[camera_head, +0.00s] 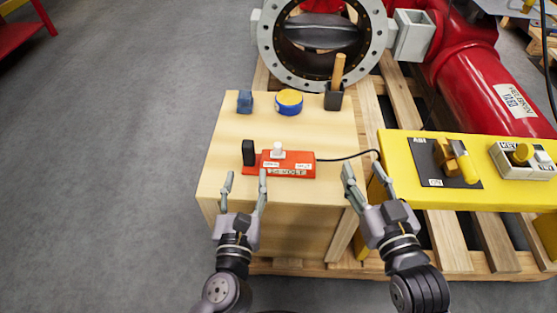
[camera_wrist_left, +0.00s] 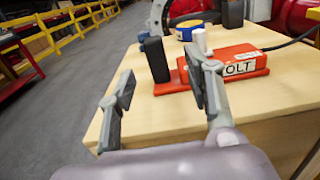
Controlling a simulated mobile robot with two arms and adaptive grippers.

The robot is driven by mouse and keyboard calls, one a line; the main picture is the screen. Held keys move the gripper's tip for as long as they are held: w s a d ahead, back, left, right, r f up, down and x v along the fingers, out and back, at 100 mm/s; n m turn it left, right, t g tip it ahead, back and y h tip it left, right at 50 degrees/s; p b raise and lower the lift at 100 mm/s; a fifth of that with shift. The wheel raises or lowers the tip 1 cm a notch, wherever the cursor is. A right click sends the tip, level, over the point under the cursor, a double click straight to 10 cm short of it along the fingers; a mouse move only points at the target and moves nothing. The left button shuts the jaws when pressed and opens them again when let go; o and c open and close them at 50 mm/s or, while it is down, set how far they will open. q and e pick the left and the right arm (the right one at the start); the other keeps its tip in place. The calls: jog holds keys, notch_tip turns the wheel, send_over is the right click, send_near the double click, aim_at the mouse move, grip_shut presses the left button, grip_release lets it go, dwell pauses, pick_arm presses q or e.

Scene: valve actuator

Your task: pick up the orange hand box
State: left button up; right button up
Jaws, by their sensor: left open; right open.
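The orange hand box (camera_head: 288,164) lies on a light wooden box top near its front, with a white knob on top and a label on its front face. A black cable runs from its right end. In the left wrist view the orange hand box (camera_wrist_left: 237,64) is partly hidden by a finger. My left gripper (camera_head: 243,186) is open and empty, just in front of the hand box's left end; it also shows in the left wrist view (camera_wrist_left: 163,95). My right gripper (camera_head: 367,182) is open and empty, to the right of the hand box, near the yellow bench.
A black upright block (camera_head: 248,152) stands at the hand box's left end. A blue cube (camera_head: 244,101), a blue-yellow round tin (camera_head: 289,101) and a dark cup (camera_head: 333,97) with a wooden handle stand behind. A yellow bench (camera_head: 400,145) is at right.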

aim_at(247, 154)
pick_arm(q)
jog(key=w, duration=0.5)
jog(key=shift+w+a+f, duration=0.1)
jog(key=shift+w+a, duration=0.05)
jog(key=shift+w, duration=0.7)
jog(key=shift+w+a+f, duration=0.1)
jog(key=shift+w+a, duration=0.05)
jog(key=shift+w, duration=0.75)
jog(key=shift+w+a+f, duration=0.1)
jog(key=shift+w+a, duration=0.05)
jog(key=shift+w, duration=0.7)
jog(key=shift+c, duration=0.4)
grip_shut()
jog(key=shift+r, duration=0.1)
